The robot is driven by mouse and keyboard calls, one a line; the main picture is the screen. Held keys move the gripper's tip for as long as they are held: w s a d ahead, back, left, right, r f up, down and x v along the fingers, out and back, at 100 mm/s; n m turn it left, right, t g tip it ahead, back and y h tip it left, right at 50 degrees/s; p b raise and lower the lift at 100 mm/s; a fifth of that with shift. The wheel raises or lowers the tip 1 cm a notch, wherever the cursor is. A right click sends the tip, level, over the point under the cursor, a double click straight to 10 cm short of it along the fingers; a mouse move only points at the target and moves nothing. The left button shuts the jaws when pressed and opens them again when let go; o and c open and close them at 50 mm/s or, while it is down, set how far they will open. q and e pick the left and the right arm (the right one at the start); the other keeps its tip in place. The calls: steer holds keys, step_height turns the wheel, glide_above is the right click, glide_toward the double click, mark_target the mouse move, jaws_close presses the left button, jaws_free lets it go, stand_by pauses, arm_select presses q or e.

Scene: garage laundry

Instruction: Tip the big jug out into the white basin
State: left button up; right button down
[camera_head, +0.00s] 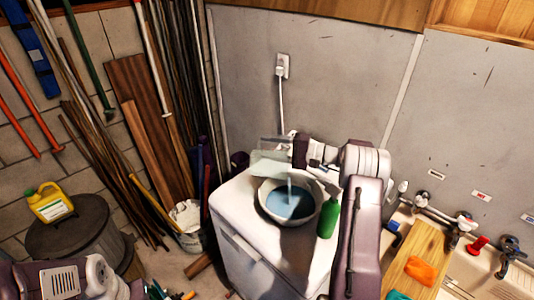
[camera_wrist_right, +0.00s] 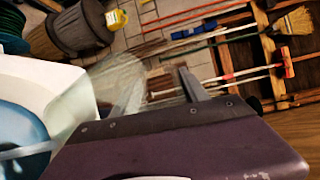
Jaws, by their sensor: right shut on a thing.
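The big jug (camera_head: 270,163) is clear and lies tipped over the white basin (camera_head: 265,203). A pale stream runs down from it into the basin, where blue liquid (camera_head: 288,204) stands. My right gripper (camera_head: 277,144) is shut on the jug above the basin's far side. In the right wrist view the jug (camera_wrist_right: 117,82) shows blurred and see-through by the fingers of my right gripper (camera_wrist_right: 160,88). The blue liquid (camera_wrist_right: 18,140) and the stream also show there at the left edge. Part of my left arm shows at the lower left of the head view, but its gripper does not.
The basin stands on a white appliance (camera_head: 240,222), with a green bottle (camera_head: 328,218) close at its right. A sink (camera_head: 470,262) with taps, a board and an orange cloth (camera_head: 421,271) is further right. A yellow jug (camera_head: 48,203) stands on a lidded bin at left.

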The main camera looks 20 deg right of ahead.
mark_target(283, 145)
steer(key=shift+s+d+t+y+b, duration=0.35)
steer(key=shift+d+b, duration=0.15)
steer(key=shift+b, duration=0.5)
steer(key=shift+s+d+t+y+b, duration=0.25)
steer(key=shift+d+y+b, duration=0.15)
steer(key=shift+b, duration=0.6)
steer(key=shift+s+d+r+t+y+b, duration=0.2)
steer(key=shift+d+t+y+b, duration=0.25)
steer(key=shift+b, duration=0.3)
steer(key=shift+s+d+r+m+b, duration=0.15)
steer(key=shift+s+d+m+b, duration=0.15)
steer(key=shift+d+b, duration=0.1)
steer(key=shift+r, duration=0.15)
